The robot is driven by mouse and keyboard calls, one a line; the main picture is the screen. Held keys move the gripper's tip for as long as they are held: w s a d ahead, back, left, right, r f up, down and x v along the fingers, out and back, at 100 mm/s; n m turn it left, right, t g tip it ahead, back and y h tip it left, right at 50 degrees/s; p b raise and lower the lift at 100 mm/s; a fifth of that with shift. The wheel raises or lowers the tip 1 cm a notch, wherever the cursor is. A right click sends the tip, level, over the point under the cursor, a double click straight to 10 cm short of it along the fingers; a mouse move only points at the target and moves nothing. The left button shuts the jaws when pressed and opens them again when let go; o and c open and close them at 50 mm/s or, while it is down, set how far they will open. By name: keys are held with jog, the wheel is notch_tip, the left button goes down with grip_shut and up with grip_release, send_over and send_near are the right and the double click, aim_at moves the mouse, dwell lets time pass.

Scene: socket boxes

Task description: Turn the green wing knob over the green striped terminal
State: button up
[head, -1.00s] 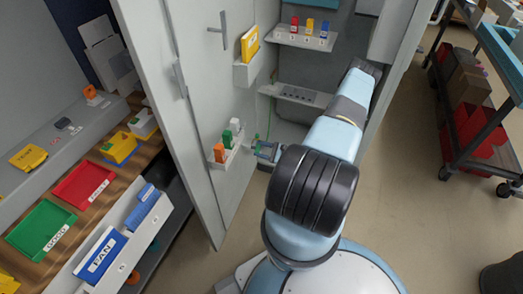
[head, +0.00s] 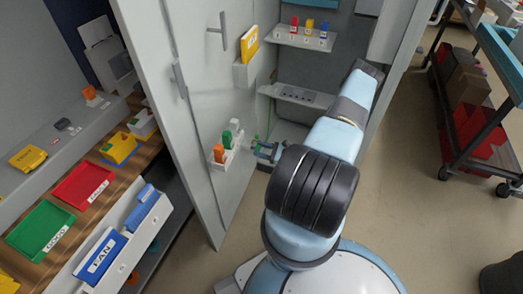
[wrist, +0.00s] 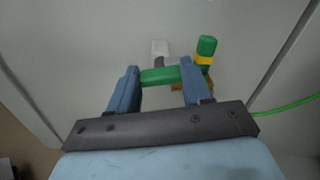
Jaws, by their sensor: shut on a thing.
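In the wrist view my gripper (wrist: 160,84) has its two blue fingers on either end of a green bar-shaped wing knob (wrist: 160,76). The knob lies level across the picture between the fingers, in front of a pale panel. Just right of the right finger is a green cylinder with a yellow band (wrist: 206,50), which looks like the green striped terminal. Its lower end is partly hidden by the finger. In the head view my gripper (head: 266,151) is low in the cabinet, beside the open door; the knob is too small to tell there.
A green wire (wrist: 288,105) runs off to the right in the wrist view. The door's small rack (head: 228,157) holds orange, green and white pieces close left of my gripper. A grey shelf (head: 298,96) with sockets is above it. A grey block (wrist: 160,48) sits behind the knob.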

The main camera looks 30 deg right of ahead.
jog(key=o, duration=1.1)
jog(key=shift+c, duration=0.2)
jog(key=v, duration=1.3)
jog(key=shift+s+d, duration=0.25)
jog(key=shift+d, duration=0.1)
jog(key=shift+c, duration=0.3)
